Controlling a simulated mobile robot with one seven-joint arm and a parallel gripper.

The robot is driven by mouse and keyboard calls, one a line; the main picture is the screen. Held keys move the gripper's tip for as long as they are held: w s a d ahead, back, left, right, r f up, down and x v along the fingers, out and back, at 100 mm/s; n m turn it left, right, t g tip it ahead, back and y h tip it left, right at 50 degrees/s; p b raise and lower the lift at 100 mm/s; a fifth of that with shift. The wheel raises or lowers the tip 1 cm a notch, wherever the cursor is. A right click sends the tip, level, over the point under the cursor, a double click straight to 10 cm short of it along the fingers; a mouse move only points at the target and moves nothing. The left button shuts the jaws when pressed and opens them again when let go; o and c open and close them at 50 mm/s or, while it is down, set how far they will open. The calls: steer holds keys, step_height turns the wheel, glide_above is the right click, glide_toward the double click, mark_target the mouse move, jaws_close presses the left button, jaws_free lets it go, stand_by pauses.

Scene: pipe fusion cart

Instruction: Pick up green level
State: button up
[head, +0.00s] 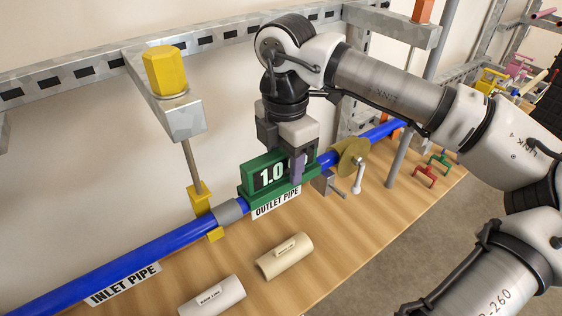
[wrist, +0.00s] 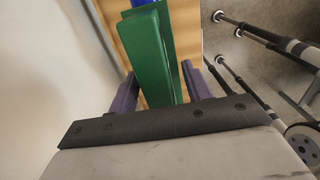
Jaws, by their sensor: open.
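The green level (head: 256,172) has a display reading 1.0 and sits on the blue pipe (head: 130,256), above the outlet pipe label. My gripper (head: 296,165) points down at the level's right part. In the wrist view, the green level (wrist: 147,55) runs between the two purple fingers of my gripper (wrist: 160,88), one on each side. The fingers are open, and a gap shows between the level and at least the left finger. In the head view my gripper hides part of the level's right end.
A yellow clamp (head: 201,205) holds the pipe to the left, below a yellow hexagonal knob (head: 166,70). A brass-coloured disc (head: 351,158) is close on the right. A beige tube (head: 284,256) and a white tube (head: 212,297) lie on the wooden table (head: 335,235). A wall is behind.

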jaws_close()
stand_by(0.3)
